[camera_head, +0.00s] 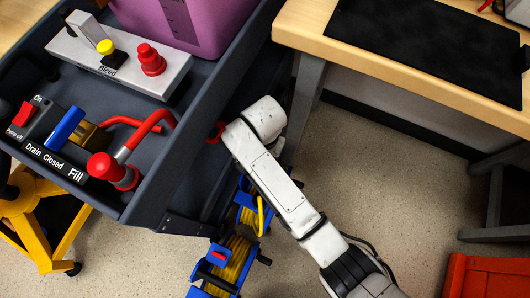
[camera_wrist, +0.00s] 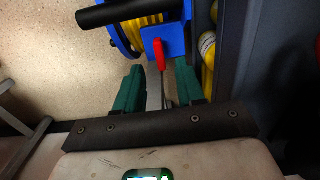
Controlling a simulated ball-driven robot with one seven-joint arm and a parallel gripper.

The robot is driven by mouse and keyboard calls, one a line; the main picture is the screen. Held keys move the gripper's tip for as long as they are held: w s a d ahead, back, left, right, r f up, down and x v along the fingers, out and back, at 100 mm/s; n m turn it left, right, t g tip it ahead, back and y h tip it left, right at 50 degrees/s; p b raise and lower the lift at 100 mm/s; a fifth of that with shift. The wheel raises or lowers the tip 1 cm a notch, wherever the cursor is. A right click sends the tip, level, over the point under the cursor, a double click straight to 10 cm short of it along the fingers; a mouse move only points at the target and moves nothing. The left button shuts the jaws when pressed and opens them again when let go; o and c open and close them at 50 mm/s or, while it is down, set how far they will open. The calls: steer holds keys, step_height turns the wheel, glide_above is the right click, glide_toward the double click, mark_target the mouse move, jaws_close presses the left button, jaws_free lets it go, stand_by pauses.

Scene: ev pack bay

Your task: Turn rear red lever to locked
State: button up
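A red lever (camera_wrist: 160,54) with a grey metal stem shows in the wrist view, in line with the gap between my gripper's green fingers (camera_wrist: 158,88). The fingers are apart, with a visible gap on both sides of the lever. I cannot tell how deep the lever sits between them. In the head view a red loop-shaped piece (camera_head: 217,131) shows at the cart's right side, next to my arm's end; it may be the same lever. My gripper itself is hidden there behind the arm. No locked or unlocked mark is readable near it.
The dark cart tray (camera_head: 190,130) holds a Bleed block (camera_head: 120,72), a red bent pipe (camera_head: 150,128) and a Drain/Fill panel (camera_head: 55,160). Blue reels with yellow cable (camera_head: 232,265) stand below my arm. A wooden bench (camera_head: 400,65) is at right; a red box (camera_head: 490,278) sits lower right.

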steer(key=shift+f+b, duration=0.6)
steer(key=shift+f, duration=1.4)
jaws_close()
